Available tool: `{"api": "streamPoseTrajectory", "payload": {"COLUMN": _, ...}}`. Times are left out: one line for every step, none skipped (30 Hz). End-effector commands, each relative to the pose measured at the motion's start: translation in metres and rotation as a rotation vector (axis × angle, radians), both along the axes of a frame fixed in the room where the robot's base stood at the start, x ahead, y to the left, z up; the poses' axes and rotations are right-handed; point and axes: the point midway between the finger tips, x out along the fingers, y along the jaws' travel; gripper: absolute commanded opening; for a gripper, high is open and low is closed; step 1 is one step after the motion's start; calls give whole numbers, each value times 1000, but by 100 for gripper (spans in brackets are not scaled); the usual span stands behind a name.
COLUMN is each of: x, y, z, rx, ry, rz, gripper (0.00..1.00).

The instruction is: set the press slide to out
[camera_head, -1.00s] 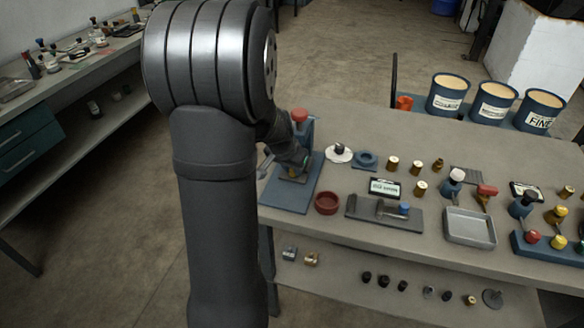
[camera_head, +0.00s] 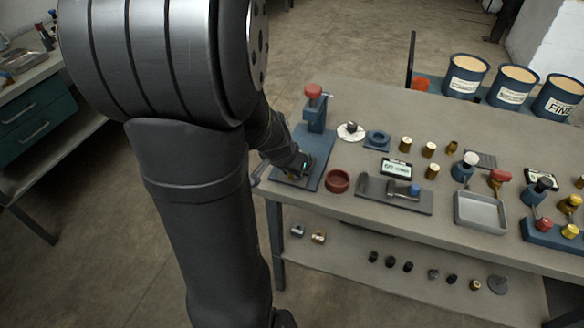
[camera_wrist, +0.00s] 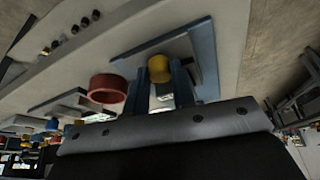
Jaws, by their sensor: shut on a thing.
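The press stands at the left end of the bench, with a blue base plate (camera_head: 322,152), a blue column (camera_head: 317,113) and a red knob (camera_head: 313,91) on top. A yellow knob (camera_wrist: 160,67) shows in the wrist view over a grey plate on the blue base. My gripper (camera_wrist: 161,84) is shut on this yellow knob, with one finger on either side. In the head view my gripper (camera_head: 301,165) is low over the front part of the base. My wrist hides the yellow knob there, and much of the slide.
A red round dish (camera_head: 338,181) sits close right of the press. A grey fixture with a blue knob (camera_head: 414,189), a display (camera_head: 397,168), a blue ring (camera_head: 378,138) and a grey tray (camera_head: 481,212) lie further right. The bench's front edge is near my wrist.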

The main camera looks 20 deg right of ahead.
Motion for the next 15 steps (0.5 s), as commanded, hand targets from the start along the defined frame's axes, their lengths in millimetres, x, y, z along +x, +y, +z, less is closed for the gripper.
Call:
{"api": "streamPoseTrajectory", "payload": {"x": -3, "y": 3, "z": -2, "rx": 6, "ry": 9, "rz": -2, "gripper": 25}}
{"api": "streamPoseTrajectory", "payload": {"x": -3, "y": 3, "z": -2, "rx": 6, "ry": 9, "rz": -2, "gripper": 31}}
{"api": "streamPoseTrajectory", "payload": {"x": -3, "y": 3, "z": -2, "rx": 6, "ry": 9, "rz": -2, "gripper": 39}}
{"api": "streamPoseTrajectory", "payload": {"x": -3, "y": 3, "z": -2, "rx": 6, "ry": 9, "rz": -2, "gripper": 45}}
{"api": "streamPoseTrajectory", "payload": {"x": -3, "y": 2, "z": -2, "rx": 5, "ry": 8, "rz": -2, "gripper": 45}}
{"api": "streamPoseTrajectory", "payload": {"x": -3, "y": 2, "z": -2, "rx": 5, "ry": 8, "rz": -2, "gripper": 45}}
{"api": "streamPoseTrajectory", "payload": {"x": -2, "y": 2, "z": -2, "rx": 5, "ry": 8, "rz": -2, "gripper": 45}}
{"api": "streamPoseTrajectory", "payload": {"x": -2, "y": 2, "z": -2, "rx": 5, "ry": 8, "rz": -2, "gripper": 45}}
{"api": "streamPoseTrajectory", "payload": {"x": -2, "y": 2, "z": -1, "rx": 4, "ry": 6, "rz": -1, "gripper": 45}}
{"api": "streamPoseTrajectory", "payload": {"x": -2, "y": 2, "z": -1, "rx": 4, "ry": 6, "rz": -1, "gripper": 45}}
{"api": "streamPoseTrajectory", "payload": {"x": -2, "y": 2, "z": -1, "rx": 4, "ry": 6, "rz": -1, "gripper": 45}}
{"api": "streamPoseTrajectory", "payload": {"x": -2, "y": 2, "z": -1, "rx": 3, "ry": 6, "rz": -1, "gripper": 45}}
{"api": "streamPoseTrajectory", "payload": {"x": -2, "y": 2, "z": -1, "rx": 3, "ry": 6, "rz": -1, "gripper": 45}}
{"api": "streamPoseTrajectory", "payload": {"x": -2, "y": 2, "z": 0, "rx": 3, "ry": 6, "rz": -1, "gripper": 45}}
{"api": "streamPoseTrajectory", "payload": {"x": -2, "y": 2, "z": 2, "rx": 3, "ry": 5, "rz": -1, "gripper": 45}}
